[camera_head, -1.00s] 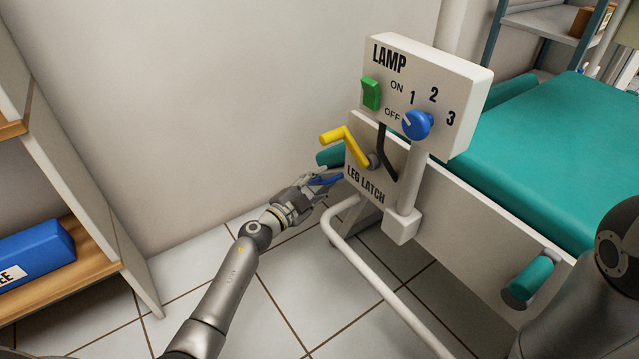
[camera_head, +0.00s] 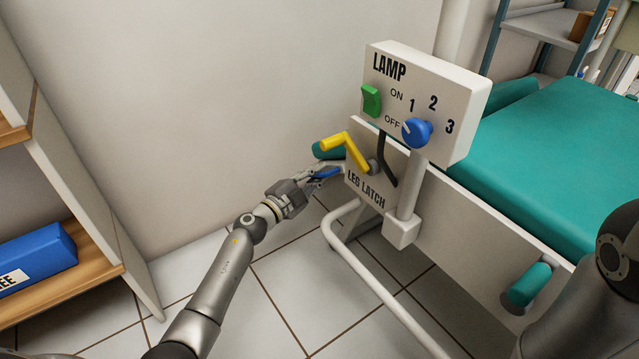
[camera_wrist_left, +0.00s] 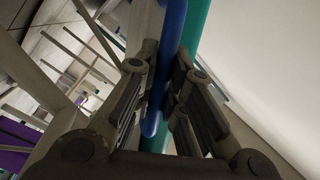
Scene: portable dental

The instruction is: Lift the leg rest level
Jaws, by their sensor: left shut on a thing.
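The teal leg rest (camera_head: 326,150) shows at the near end of the chair, mostly hidden behind the latch panel. A blue bar-shaped handle (camera_head: 324,173) lies just below it; in the left wrist view the blue handle (camera_wrist_left: 172,60) runs between the fingers, with the teal pad (camera_wrist_left: 193,40) right beside it. My left gripper (camera_head: 314,179) is shut on the blue handle. Its fingers (camera_wrist_left: 160,105) stand on either side of the handle. A yellow lever (camera_head: 345,150) is on the panel marked LEG LATCH (camera_head: 366,190). My right gripper is out of view.
A white box marked LAMP (camera_head: 425,100) with a green switch (camera_head: 371,101) and blue knob (camera_head: 417,131) stands above the latch panel. A white tube frame (camera_head: 385,285) runs below. A wooden shelf (camera_head: 60,275) with a blue box is at left. The floor between is clear.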

